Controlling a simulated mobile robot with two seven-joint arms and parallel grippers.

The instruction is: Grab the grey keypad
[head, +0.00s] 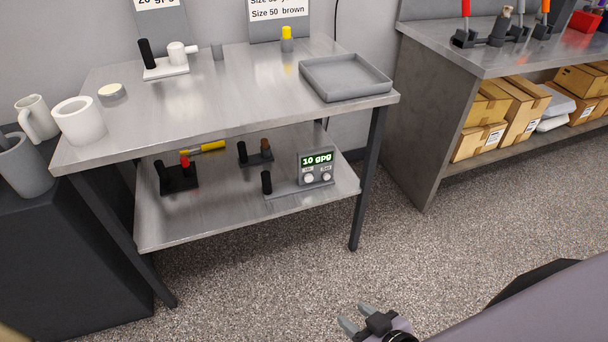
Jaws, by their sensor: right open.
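A small grey box (317,172) with a lit display reading "10 gpg" and two pale knobs stands upright on the lower shelf of the metal table, near its right end. It is the only thing I see that resembles a grey keypad; I see no clear keys on it. My right gripper (356,318) is low at the bottom centre over the speckled floor. It is open and empty, well apart from the box and in front of the table. My left gripper does not show.
The metal table (225,95) carries a grey tray (345,79), a white cup (79,121) and small holders. Holders with black pegs (178,177) share the lower shelf (225,212). A table leg (367,185) stands right of the box. The floor in front is clear.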

